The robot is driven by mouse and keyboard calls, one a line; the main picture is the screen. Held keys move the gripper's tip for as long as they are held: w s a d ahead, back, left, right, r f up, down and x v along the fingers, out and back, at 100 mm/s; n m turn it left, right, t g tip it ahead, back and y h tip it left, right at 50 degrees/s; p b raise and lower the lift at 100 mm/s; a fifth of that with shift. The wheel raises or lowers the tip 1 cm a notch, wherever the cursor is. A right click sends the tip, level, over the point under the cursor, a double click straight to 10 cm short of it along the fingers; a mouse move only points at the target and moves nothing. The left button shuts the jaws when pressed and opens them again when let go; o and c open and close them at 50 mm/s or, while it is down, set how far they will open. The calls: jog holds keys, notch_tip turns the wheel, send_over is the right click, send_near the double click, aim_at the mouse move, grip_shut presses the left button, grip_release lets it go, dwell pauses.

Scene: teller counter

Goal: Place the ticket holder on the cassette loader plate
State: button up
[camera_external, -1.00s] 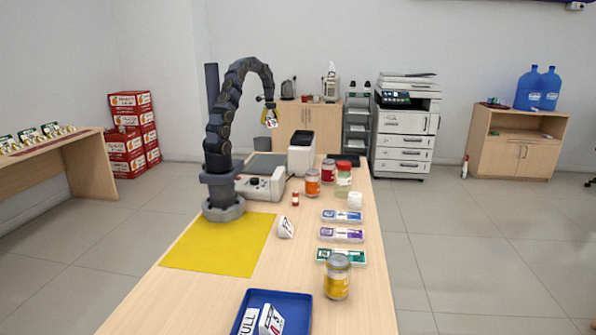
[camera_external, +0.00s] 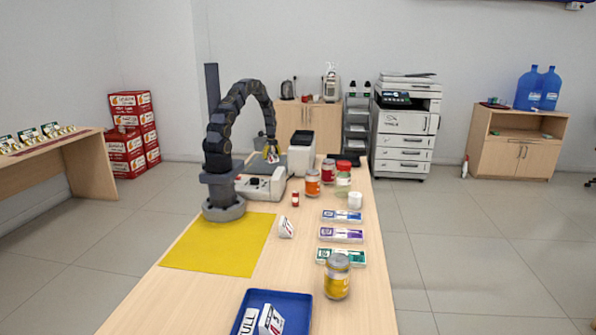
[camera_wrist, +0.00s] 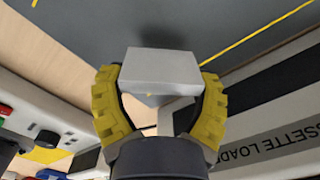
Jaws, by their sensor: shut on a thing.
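The ticket holder (camera_wrist: 160,65), a pale grey-white wedge-like block, sits between the yellow fingers of my gripper (camera_wrist: 162,88) in the wrist view. My gripper is shut on it. In the external view my gripper (camera_external: 271,156) hangs low at the far part of the counter, over the loader, with the holder small and partly hidden. The cassette loader plate (camera_wrist: 85,28) is a dark grey surface with yellow lines, seen past the holder. The loader body (camera_external: 262,187) is white and grey. I cannot tell whether the holder touches the plate.
A white box-shaped unit (camera_external: 301,158) stands right beside the loader. Jars (camera_external: 313,183) stand to its right. Another white holder (camera_external: 286,227) lies by the yellow mat (camera_external: 215,245). A blue tray (camera_external: 290,297) with white items is in front.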

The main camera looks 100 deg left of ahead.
aim_at(272, 161)
notch_tip(272, 161, down, 3)
jog(key=shift+f, duration=0.1)
jog(key=o, duration=1.1)
jog(key=shift+o, duration=0.2)
